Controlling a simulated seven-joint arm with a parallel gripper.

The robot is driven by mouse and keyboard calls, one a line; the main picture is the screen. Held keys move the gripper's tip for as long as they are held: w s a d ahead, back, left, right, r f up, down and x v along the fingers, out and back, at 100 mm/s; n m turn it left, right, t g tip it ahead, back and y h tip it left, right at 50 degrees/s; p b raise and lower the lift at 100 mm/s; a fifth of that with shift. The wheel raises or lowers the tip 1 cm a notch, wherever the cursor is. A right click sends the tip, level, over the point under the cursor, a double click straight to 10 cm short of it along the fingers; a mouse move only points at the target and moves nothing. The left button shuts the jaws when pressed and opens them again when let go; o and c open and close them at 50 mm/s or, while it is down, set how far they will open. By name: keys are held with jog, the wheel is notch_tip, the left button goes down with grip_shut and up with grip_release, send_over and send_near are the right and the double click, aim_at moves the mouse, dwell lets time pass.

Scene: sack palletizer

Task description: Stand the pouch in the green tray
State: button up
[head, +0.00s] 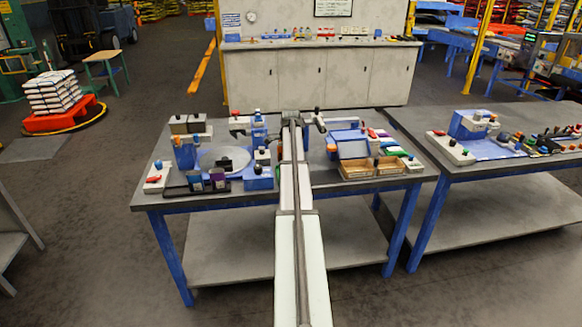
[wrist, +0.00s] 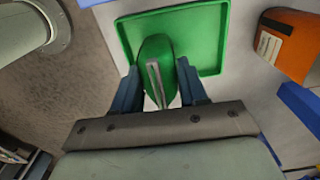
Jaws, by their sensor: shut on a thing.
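The pouch (wrist: 153,48) is green with a pale grey strip along its top, seen from above in the wrist view. My gripper (wrist: 158,76) is shut on it, with one blue finger on each side. The green tray (wrist: 203,38) is flat with a low rim, at the top of the wrist view. The pouch overlaps the tray's near part in the picture. I cannot tell whether its base touches the tray floor.
An orange object (wrist: 286,46) with a white label stands right of the tray. A rounded grey thing (wrist: 32,25) is at upper left. In the head view, the table (head: 240,202) has blue fixtures at left and cardboard-coloured bins (head: 357,170) at right. A second table stands further right.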

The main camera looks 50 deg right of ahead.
jog(key=shift+f, duration=0.15)
jog(key=o, duration=1.2)
jog(key=shift+r, duration=4.05)
